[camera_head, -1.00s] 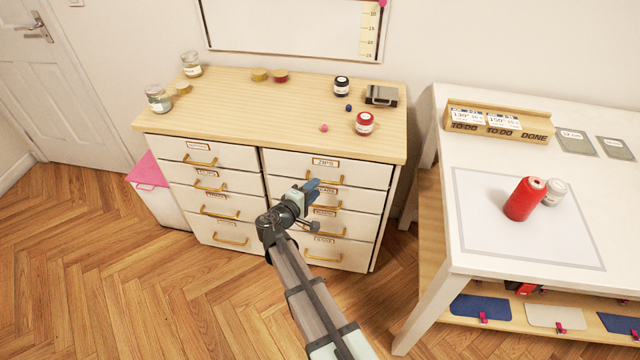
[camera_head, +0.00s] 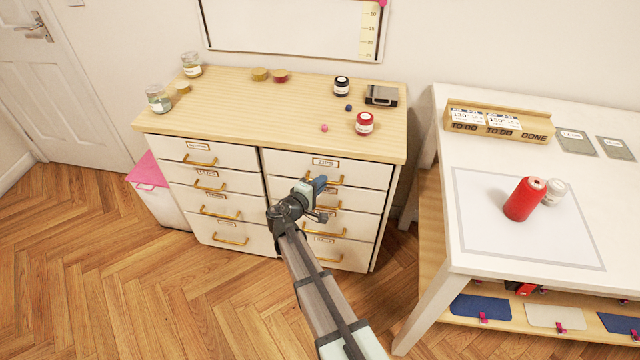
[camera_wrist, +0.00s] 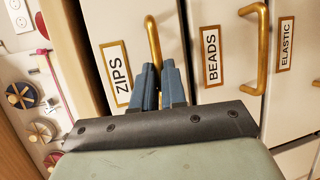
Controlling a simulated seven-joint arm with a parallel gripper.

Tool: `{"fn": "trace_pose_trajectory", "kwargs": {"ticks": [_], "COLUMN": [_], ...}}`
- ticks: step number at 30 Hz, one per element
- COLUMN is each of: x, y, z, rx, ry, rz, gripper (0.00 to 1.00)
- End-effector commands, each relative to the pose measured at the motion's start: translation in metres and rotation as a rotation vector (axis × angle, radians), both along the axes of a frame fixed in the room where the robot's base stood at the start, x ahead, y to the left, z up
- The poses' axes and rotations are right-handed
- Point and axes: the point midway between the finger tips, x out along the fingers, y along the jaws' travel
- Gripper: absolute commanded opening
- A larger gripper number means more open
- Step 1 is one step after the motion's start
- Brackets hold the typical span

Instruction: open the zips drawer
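The zips drawer (camera_head: 366,174) is the top drawer in the right column of the white dresser (camera_head: 225,115). Its front looks flush with the drawers below. In the wrist view, the ZIPS label (camera_wrist: 117,73) sits left of the drawer's gold handle (camera_wrist: 152,36). My gripper (camera_head: 318,182) is at this handle. In the wrist view, its blue fingers (camera_wrist: 158,68) are close together, with the handle's bar running down between them. They look shut on it, though the exact contact is hidden.
The beads drawer (camera_wrist: 231,60) and elastic drawer (camera_wrist: 287,60) lie just below. Jars and small items, including a red-labelled jar (camera_head: 364,123), stand on the dresser top. A white table (camera_head: 455,255) stands to the right. The wooden floor (camera_head: 130,280) in front is clear.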

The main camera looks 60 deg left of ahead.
Motion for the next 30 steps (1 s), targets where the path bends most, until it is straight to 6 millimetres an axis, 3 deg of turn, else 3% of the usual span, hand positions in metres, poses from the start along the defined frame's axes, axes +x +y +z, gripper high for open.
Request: {"fn": "trace_pose_trajectory", "kwargs": {"ticks": [3, 30], "x": [-0.0001, -0.0003], "y": [0.0, 0.0001], "z": [0.0, -0.0001], "rx": [0.0, 0.0], "ry": [0.0, 0.0], "rz": [0.0, 0.0], "gripper": [0.0, 0.0]}}
